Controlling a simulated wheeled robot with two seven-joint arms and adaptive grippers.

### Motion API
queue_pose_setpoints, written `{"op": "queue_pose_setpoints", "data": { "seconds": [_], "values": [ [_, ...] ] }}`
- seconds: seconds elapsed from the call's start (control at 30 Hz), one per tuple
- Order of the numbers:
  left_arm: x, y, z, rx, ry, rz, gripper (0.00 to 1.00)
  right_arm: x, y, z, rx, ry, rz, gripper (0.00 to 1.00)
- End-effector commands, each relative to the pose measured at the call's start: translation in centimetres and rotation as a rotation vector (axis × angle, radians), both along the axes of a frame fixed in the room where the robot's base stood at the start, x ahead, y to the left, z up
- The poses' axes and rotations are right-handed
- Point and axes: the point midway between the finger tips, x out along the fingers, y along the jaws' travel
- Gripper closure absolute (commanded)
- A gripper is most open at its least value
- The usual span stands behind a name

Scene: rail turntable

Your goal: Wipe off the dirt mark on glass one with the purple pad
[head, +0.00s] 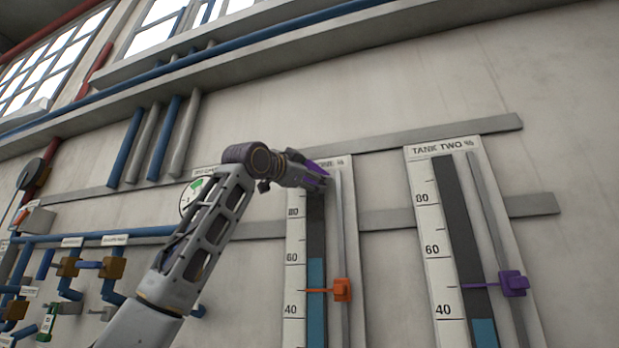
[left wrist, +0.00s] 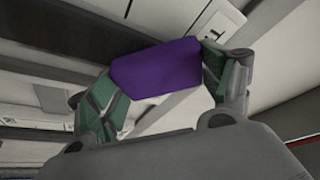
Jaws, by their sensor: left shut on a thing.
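My left gripper (head: 316,180) is shut on the purple pad (head: 322,168) at the top of the tank one gauge board (head: 294,250). In the left wrist view the purple pad (left wrist: 157,68) sits between the two green-lined fingers. Glass one (head: 316,232) is the dark upright strip on that board, with blue in its lower part. The gripper and pad cover its upper end, and I cannot tell whether the pad touches the glass. I cannot make out a dirt mark; the covered part is hidden. My right gripper is not in view.
An orange slider (head: 342,290) with a pointer sticks out beside glass one. The tank two board (head: 425,210) with a purple slider (head: 513,284) stands to the right. A round dial (head: 189,198) and blue pipes (head: 125,148) are to the left.

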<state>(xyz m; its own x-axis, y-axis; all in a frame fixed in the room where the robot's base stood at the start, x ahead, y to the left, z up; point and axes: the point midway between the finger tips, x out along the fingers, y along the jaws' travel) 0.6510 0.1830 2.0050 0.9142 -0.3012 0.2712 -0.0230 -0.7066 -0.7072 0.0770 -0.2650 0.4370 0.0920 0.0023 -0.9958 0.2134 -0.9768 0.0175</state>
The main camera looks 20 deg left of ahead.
Motion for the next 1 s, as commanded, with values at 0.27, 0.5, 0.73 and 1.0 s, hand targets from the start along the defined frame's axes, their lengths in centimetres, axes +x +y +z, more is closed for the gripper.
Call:
{"op": "queue_pose_setpoints", "data": {
  "seconds": [0.27, 0.5, 0.73, 1.0],
  "values": [
    [0.1, 0.0, -0.1, -0.001, 0.001, 0.0, 0.39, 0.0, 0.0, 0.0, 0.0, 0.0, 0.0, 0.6],
    [0.1, 0.0, -1.2, 0.0, 0.002, 0.0, 0.39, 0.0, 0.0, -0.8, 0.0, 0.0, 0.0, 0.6],
    [0.1, 0.0, -2.5, 0.0, 0.002, 0.0, 0.39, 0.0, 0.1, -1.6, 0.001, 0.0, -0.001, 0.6],
    [0.2, 0.1, -3.4, 0.0, 0.003, 0.001, 0.39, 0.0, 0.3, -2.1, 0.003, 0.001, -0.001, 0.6]
  ]
}}
